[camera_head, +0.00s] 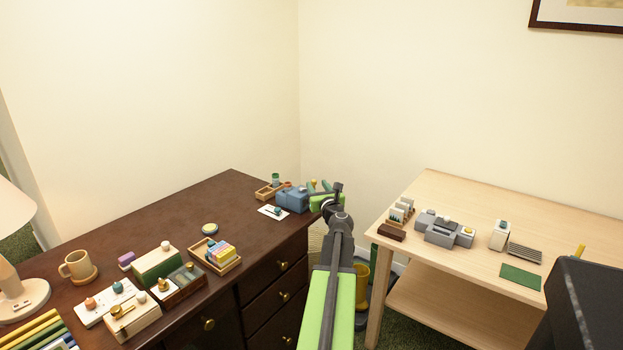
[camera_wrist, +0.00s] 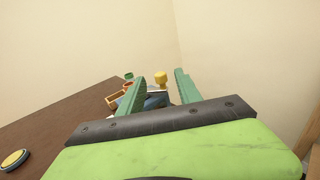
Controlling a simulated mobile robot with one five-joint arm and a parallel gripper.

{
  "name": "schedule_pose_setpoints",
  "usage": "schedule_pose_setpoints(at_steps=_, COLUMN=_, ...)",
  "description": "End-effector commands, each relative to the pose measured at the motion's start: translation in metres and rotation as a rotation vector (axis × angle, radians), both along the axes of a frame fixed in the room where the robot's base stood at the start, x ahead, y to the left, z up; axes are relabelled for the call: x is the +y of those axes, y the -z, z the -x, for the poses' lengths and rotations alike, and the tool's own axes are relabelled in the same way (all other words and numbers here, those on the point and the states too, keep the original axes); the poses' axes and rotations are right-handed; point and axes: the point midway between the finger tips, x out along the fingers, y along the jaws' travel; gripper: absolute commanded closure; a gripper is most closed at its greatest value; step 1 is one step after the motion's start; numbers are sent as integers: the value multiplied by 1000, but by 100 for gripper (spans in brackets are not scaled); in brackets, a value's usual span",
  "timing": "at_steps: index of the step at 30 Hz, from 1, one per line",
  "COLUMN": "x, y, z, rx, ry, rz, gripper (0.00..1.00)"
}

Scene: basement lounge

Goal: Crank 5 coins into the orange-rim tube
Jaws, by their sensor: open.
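A blue device (camera_head: 293,198) stands at the far end of the dark dresser; it also shows between my fingers in the wrist view (camera_wrist: 157,101). A yellow knob (camera_wrist: 161,78) rises above it there; whether it is the crank is unclear. A wooden rack (camera_head: 264,193) stands left of the device, with a green-topped tube (camera_head: 275,178). In the wrist view, a small orange rim (camera_wrist: 127,86) shows beside the left finger, partly hidden. My gripper (camera_wrist: 159,76) is open and empty, its green fingers pointing toward the device. No coins can be made out.
A white card with a teal piece (camera_head: 273,211) lies in front of the device. A round yellow-topped disc (camera_head: 209,229) and a tray of colored blocks (camera_head: 222,259) are nearer. A pale table (camera_head: 470,267) with grey devices stands right. The dresser's middle is mostly clear.

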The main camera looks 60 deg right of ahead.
Motion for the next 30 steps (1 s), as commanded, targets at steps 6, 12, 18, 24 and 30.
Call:
schedule_pose_setpoints(at_steps=6, x=-41, y=0, z=-35, rx=0, ry=-1, rz=0, gripper=59)
schedule_pose_setpoints(at_steps=12, x=-56, y=0, z=-51, rx=0, ry=-1, rz=0, gripper=59)
schedule_pose_setpoints(at_steps=18, x=-58, y=0, z=-53, rx=0, ry=-1, rz=0, gripper=59)
schedule_pose_setpoints(at_steps=24, x=-58, y=0, z=-53, rx=0, ry=-1, rz=0, gripper=69)
schedule_pose_setpoints(at_steps=30, x=-58, y=0, z=-53, rx=0, ry=-1, rz=0, gripper=96)
